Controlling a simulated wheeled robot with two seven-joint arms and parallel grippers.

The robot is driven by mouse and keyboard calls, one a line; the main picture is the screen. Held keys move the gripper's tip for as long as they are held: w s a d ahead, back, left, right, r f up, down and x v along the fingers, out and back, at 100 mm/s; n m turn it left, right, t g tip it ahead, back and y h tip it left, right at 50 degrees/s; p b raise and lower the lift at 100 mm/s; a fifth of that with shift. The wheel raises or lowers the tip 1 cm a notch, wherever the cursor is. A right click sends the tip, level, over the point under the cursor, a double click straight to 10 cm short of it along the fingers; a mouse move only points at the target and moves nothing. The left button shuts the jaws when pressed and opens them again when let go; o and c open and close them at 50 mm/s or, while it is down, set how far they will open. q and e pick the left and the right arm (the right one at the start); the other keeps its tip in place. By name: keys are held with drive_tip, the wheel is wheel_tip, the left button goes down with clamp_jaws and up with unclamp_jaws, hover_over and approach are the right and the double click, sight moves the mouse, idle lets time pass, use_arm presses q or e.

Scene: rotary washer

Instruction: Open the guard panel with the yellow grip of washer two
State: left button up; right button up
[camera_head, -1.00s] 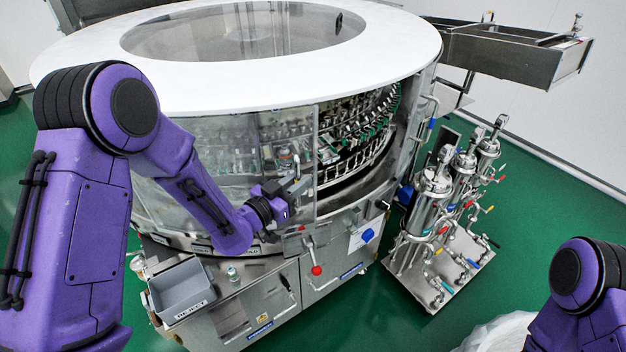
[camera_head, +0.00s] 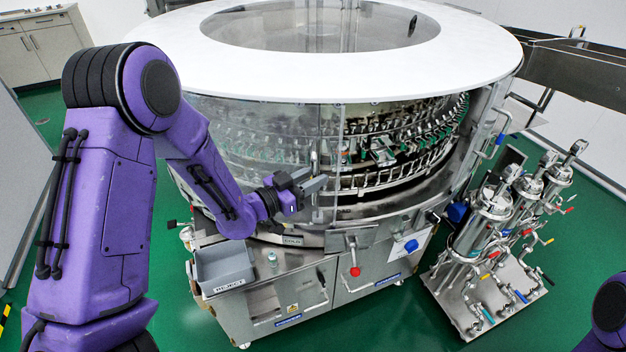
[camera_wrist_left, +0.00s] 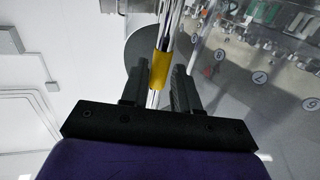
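The washer is a large round machine with a white ring-shaped top (camera_head: 470,50) and clear curved guard panels. One clear guard panel (camera_head: 270,140) stands at the front left, and the bay to its right is open, showing rows of green and metal holders. The yellow grip (camera_wrist_left: 160,70) is on a metal bar in the left wrist view. My left gripper (camera_head: 318,180) is at that panel's right edge; its fingers (camera_wrist_left: 160,85) lie on both sides of the yellow grip and appear closed on it. My right gripper is out of view. No washer number is readable.
A grey reject bin (camera_head: 223,270) and a small bottle (camera_head: 272,258) sit on the ledge below. A cart of metal filter housings (camera_head: 490,225) stands right. Green floor is clear in front.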

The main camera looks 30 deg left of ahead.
use_arm(q)
drive_tip(key=shift+f, duration=0.1)
drive_tip(key=shift+s+a, duration=0.1)
drive_tip(key=b+v, duration=0.3)
drive_tip(key=v, duration=0.7)
drive_tip(key=shift+s+a, duration=0.1)
drive_tip(key=shift+a, duration=0.05)
